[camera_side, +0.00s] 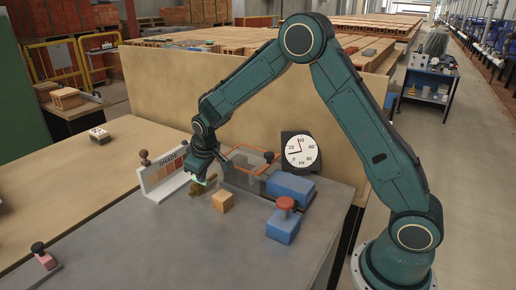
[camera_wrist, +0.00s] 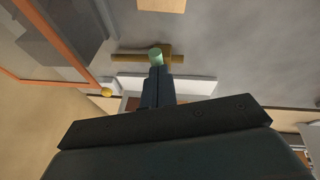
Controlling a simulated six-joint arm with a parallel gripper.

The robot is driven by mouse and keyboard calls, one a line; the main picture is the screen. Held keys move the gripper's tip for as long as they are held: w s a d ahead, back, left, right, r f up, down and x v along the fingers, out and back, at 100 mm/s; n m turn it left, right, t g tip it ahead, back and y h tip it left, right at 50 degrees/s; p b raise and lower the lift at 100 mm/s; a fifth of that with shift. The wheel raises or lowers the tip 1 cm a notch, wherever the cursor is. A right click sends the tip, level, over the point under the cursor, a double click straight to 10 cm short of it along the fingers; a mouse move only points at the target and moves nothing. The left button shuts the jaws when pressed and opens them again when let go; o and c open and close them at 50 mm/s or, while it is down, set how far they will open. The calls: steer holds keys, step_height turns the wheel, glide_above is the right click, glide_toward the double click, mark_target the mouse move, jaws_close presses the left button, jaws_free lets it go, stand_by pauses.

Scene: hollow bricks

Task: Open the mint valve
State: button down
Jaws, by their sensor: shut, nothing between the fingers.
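The mint valve shows in the wrist view as a pale green knob (camera_wrist: 155,55) on a brass-coloured body (camera_wrist: 178,58) with a crossbar. In the side view only a bit of mint (camera_side: 211,177) and the brass body (camera_side: 195,189) show beneath my gripper, on the grey bench. My gripper (camera_wrist: 157,72) is shut and empty, its fingertips right at the knob. Whether they touch it I cannot tell. In the side view my gripper (camera_side: 203,176) points down over the valve and partly hides it.
An orange block (camera_side: 222,202) lies close to the valve. A board marked SHADE (camera_side: 165,176) stands left. An orange frame (camera_side: 250,151), a dial gauge (camera_side: 301,151) and a blue box with a red button (camera_side: 285,202) stand right.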

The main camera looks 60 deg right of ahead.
steer(key=shift+d, duration=0.1)
steer(key=n, duration=0.1)
steer(key=d+n+y, duration=0.1)
steer(key=shift+s+n, duration=0.1)
steer(key=shift+n, duration=0.3)
steer(key=n, duration=0.2)
steer(key=d+n+y, duration=0.1)
steer(key=n, duration=0.1)
steer(key=n+y, duration=0.1)
steer(key=n, duration=0.1)
steer(key=w+d+n, duration=0.1)
steer(key=n, duration=0.1)
steer(key=shift+f+y, duration=0.1)
steer(key=shift+y, duration=0.3)
steer(key=n, duration=0.2)
steer(key=n+g+y, duration=0.1)
steer(key=shift+w+d+n, duration=0.3)
steer(key=shift+w+d, duration=0.1)
steer(key=shift+a, duration=0.2)
